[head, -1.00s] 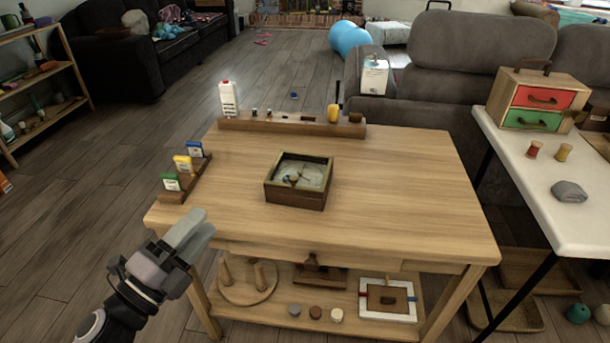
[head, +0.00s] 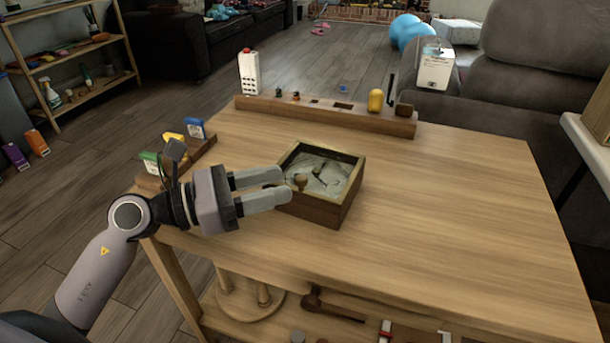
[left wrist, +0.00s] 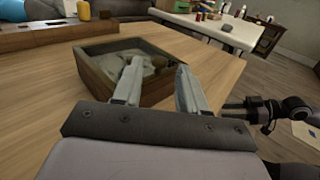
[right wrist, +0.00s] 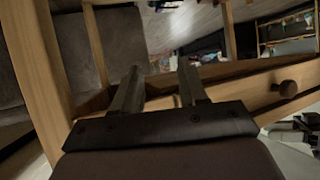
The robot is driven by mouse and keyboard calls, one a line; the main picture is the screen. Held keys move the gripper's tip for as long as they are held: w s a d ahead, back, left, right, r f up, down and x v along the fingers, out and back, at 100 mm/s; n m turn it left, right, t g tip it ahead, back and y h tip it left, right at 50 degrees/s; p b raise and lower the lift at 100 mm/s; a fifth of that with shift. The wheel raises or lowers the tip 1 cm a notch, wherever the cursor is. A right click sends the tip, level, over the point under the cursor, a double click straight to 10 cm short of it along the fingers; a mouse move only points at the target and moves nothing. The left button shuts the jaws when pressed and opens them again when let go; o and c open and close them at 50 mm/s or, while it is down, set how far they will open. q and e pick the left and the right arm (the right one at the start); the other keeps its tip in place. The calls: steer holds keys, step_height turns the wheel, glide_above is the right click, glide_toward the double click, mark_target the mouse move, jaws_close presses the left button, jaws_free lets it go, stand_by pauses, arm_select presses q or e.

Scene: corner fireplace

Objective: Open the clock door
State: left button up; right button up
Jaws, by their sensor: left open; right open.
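The clock (head: 320,190) is a square dark wooden box lying on the table, with a pale dial under its framed top and a small round brown knob (head: 299,181) near its left side. My left gripper (head: 284,186) is open at the clock's left side, with its fingertips beside the knob. In the left wrist view the clock (left wrist: 130,68) lies just beyond the open fingers and the knob (left wrist: 158,62) shows between them. Whether the fingers touch the knob, I cannot tell. My right gripper (right wrist: 158,88) is open and empty, near the table's wooden frame in its wrist view.
The wooden table (head: 440,220) is clear right of the clock. A long wooden rack (head: 330,115) with small items stands at the back. Small coloured boxes (head: 174,141) stand on a holder at the left. A lower shelf holds several items.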

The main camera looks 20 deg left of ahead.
mark_target(301, 178)
arm_select(q)
steer(key=shift+x, duration=2.7)
jaws_close()
